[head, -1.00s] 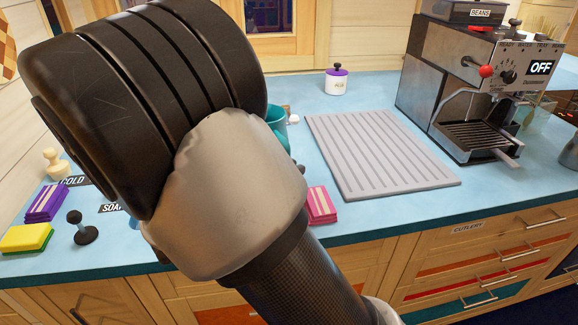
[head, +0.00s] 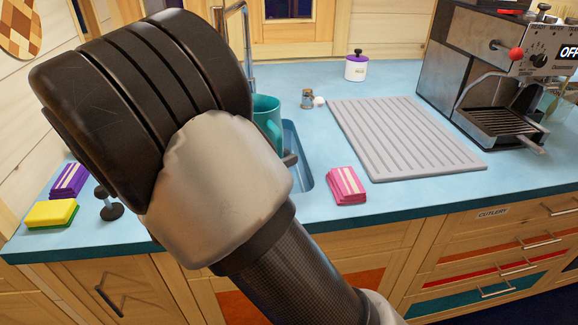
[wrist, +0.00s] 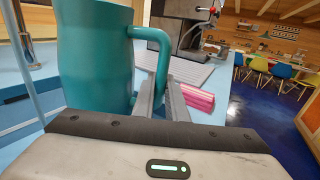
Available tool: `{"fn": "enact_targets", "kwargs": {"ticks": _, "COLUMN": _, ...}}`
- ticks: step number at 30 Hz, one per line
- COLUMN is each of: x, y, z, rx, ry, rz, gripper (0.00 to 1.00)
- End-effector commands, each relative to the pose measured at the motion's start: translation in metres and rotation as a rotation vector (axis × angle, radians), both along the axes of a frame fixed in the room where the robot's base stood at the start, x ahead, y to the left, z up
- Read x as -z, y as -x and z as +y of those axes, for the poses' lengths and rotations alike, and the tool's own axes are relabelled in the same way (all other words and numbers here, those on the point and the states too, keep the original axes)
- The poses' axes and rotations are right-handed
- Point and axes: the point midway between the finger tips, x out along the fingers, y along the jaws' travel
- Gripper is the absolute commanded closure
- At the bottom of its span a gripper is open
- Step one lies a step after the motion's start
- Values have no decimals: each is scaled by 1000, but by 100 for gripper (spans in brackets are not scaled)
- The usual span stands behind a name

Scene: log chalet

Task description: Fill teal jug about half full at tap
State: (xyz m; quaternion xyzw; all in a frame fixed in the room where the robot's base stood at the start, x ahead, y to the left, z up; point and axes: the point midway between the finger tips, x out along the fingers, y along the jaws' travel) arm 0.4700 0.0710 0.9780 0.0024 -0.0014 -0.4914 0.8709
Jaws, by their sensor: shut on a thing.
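The teal jug (wrist: 95,60) fills the left of the wrist view, upright, with its handle at its right side. My gripper (wrist: 163,98) is shut on the jug's handle. In the head view the jug (head: 266,118) shows behind my arm, above the sink (head: 300,170). The tap (head: 247,45) rises behind it as a thin metal pipe, its lower part hidden. My arm hides most of the sink, and I cannot see inside the jug or tell whether water runs.
A coffee machine (head: 490,80) stands at the right. A small shaker (head: 307,98) sits behind the sink. Yellow (head: 51,213) and purple (head: 69,180) sponges lie at the left.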

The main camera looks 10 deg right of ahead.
Motion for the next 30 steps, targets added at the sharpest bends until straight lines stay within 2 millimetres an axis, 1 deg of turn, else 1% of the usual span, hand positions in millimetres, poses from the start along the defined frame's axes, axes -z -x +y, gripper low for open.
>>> {"fn": "enact_targets", "kwargs": {"ticks": 1, "x": 5, "y": -5, "z": 3, "rx": 1, "ry": -1, "rz": -8, "gripper": 100}}
{"fn": "enact_targets", "kwargs": {"ticks": 8, "x": 16, "y": -22, "z": 18, "rx": 1, "ry": -1, "rz": -7, "gripper": 100}}
{"fn": "enact_targets", "kwargs": {"ticks": 9, "x": 9, "y": -26, "z": 21, "rx": 1, "ry": 0, "rz": -7, "gripper": 100}}
{"fn": "enact_targets", "kwargs": {"ticks": 10, "x": 9, "y": -28, "z": 23, "rx": 1, "ry": 1, "rz": -6, "gripper": 100}}
{"fn": "enact_targets", "kwargs": {"ticks": 24, "x": 10, "y": -67, "z": 56, "rx": 2, "ry": 0, "rz": -6, "gripper": 100}}
{"fn": "enact_targets", "kwargs": {"ticks": 30, "x": 10, "y": -78, "z": 66, "rx": 1, "ry": 0, "rz": -6, "gripper": 100}}
